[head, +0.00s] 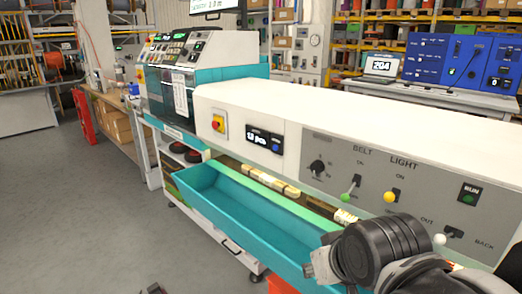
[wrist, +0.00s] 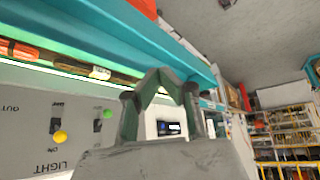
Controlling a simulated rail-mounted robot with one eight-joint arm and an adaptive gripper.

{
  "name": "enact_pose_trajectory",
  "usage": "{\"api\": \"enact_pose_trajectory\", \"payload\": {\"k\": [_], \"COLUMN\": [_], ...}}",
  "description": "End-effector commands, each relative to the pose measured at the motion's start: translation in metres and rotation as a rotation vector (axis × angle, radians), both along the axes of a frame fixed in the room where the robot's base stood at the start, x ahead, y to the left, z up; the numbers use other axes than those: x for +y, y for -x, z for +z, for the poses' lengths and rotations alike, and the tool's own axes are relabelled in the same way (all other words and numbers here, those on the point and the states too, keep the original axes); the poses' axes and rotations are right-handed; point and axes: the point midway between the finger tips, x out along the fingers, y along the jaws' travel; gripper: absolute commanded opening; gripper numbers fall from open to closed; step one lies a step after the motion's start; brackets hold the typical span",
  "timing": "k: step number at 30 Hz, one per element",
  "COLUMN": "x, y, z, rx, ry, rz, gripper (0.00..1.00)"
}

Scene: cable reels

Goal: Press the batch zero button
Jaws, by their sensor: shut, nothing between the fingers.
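A counter display reading what looks like "13 pcs" (head: 256,136) sits on the front of the long white machine housing in the head view. A small blue button (head: 275,147) is at its right end; its label is too small to read, so I cannot confirm it is the batch zero button. The display also shows in the wrist view (wrist: 169,128), framed between my fingers. My gripper (wrist: 160,74) is shut and empty, its fingertips meeting. In the head view my gripper (head: 318,266) is at the lower right, in front of the housing and apart from the display.
A red knob on a yellow plate (head: 218,123) is left of the display. A teal trough (head: 240,214) runs below the housing.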

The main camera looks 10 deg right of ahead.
Motion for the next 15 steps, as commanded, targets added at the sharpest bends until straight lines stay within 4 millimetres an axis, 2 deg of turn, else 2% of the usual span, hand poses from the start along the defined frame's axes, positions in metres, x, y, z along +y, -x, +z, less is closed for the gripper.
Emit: {"api": "enact_pose_trajectory", "payload": {"k": [5,8,11,15], "x": [0.000,-0.001,-0.002,-0.006], "y": [-0.002,-0.009,-0.025,-0.059], "z": [0.002,0.010,0.025,0.052], "rx": [0.002,0.010,0.028,0.068], "ry": [0.005,0.029,0.081,0.188], "rz": [0.005,0.026,0.069,0.158], "gripper": [0.00,0.00,0.00,0.00]}}
